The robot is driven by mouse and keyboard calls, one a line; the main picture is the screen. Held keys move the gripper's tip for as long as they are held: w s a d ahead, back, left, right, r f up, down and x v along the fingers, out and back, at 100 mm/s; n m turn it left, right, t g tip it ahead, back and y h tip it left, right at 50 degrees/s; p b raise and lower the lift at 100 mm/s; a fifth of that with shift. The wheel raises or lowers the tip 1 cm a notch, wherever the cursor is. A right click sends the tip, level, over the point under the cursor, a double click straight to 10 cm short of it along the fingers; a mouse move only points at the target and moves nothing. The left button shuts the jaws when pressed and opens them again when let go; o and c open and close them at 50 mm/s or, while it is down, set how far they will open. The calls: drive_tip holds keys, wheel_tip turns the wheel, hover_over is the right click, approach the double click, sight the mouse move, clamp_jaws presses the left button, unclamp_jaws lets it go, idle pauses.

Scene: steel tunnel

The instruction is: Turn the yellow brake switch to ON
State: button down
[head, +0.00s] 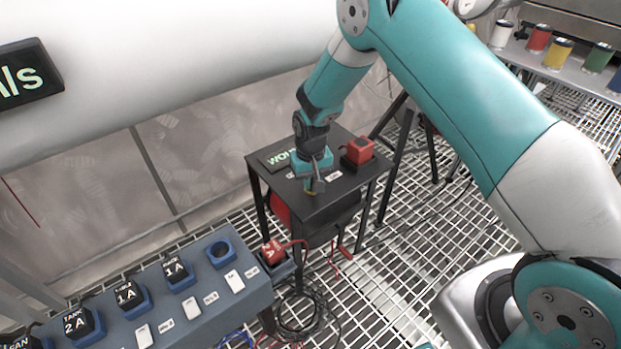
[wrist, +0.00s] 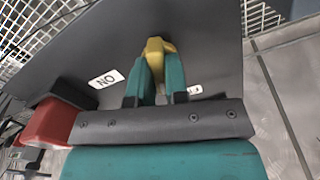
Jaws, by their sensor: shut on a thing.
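The yellow brake switch (wrist: 155,46) shows between my fingertips in the wrist view, above the dark top of a small stand. My gripper (wrist: 158,68) is shut on it, with one teal finger on each side. An ON label (wrist: 107,79), upside down in the wrist view, lies to the left of the fingers. A second white label (wrist: 194,90) to the right is partly hidden by a finger. In the head view my gripper (head: 315,184) points down at the stand (head: 335,203), and only a little yellow shows below it. The switch's exact angle is hard to tell.
A red block on a black base (head: 359,151) sits close to my gripper; its red part (wrist: 48,122) also shows in the wrist view. A blue-grey bench (head: 205,310) with labelled blocks stands at lower left. Cables (head: 300,310) lie on the grating. Coloured cans (head: 557,53) stand at upper right.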

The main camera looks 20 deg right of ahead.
drive_tip(key=m+p, duration=0.1)
drive_tip(key=m, duration=0.6)
drive_tip(key=m+p, duration=0.1)
drive_tip(key=m, duration=0.3)
drive_tip(key=shift+m, duration=1.6)
drive_tip(key=c, duration=1.1)
unclamp_jaws()
wheel_tip(320, 180, up, 12)
drive_tip(key=shift+r+p, duration=0.1)
drive_tip(key=shift+p, duration=0.55)
